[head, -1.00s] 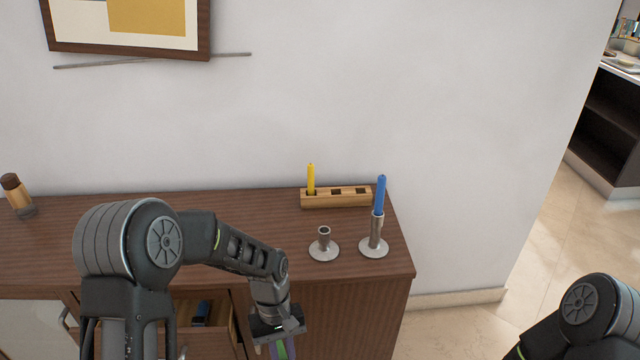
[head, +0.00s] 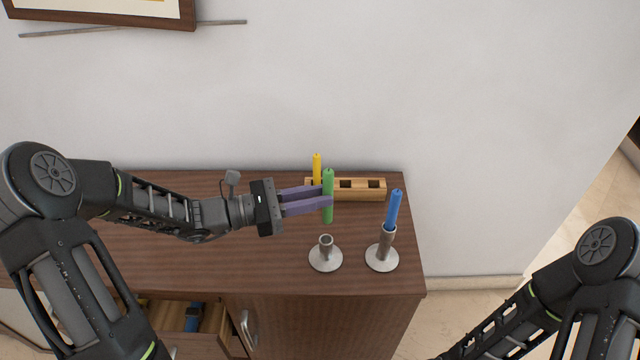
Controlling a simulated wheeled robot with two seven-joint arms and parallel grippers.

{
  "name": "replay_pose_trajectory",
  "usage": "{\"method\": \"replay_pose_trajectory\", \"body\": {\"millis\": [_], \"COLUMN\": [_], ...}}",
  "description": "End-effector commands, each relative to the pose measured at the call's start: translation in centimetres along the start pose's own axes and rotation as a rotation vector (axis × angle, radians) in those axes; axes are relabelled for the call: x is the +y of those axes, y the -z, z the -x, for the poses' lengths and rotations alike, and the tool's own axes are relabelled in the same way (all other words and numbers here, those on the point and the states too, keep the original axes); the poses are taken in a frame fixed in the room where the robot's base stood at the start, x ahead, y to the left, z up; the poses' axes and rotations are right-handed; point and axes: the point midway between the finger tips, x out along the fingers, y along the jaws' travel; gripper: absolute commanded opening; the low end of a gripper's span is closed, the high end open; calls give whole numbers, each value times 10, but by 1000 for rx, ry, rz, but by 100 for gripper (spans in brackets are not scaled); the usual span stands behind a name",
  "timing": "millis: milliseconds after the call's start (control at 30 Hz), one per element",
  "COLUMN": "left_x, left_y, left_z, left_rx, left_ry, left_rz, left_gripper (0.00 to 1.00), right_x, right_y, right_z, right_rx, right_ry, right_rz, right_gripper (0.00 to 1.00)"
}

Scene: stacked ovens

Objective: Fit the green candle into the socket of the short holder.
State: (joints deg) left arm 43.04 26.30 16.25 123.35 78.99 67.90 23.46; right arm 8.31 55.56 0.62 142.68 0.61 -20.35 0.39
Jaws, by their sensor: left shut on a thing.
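The green candle (head: 328,212) is upright in my left gripper (head: 326,197), whose purple fingers are shut on its middle. Its lower end hangs just above and behind the short holder (head: 325,257) in the picture, apart from it. The short holder is grey metal with a round base, and its socket is open and empty. My right gripper is out of view; only part of my right arm shows at the lower right.
A tall holder (head: 381,258) with a blue candle (head: 393,209) stands right of the short holder. Behind is a wooden block (head: 372,194) with a yellow candle (head: 317,167) and empty holes. A drawer (head: 209,318) is open at the front. The cabinet top is clear on the left.

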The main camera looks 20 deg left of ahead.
Motion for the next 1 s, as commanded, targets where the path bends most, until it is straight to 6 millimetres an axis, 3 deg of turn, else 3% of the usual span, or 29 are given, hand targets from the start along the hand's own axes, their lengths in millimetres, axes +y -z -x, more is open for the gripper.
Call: {"method": "replay_pose_trajectory", "body": {"millis": [467, 1000], "left_x": [0, 0], "left_y": [-3, 48], "left_z": [2, 1], "left_rx": [2, 2], "left_ry": [1, 2], "left_rz": [0, 0], "left_gripper": [0, 0], "right_x": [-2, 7], "right_y": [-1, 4], "right_z": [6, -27], "right_rx": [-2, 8], "right_ry": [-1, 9], "right_rz": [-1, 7], "right_gripper": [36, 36]}}
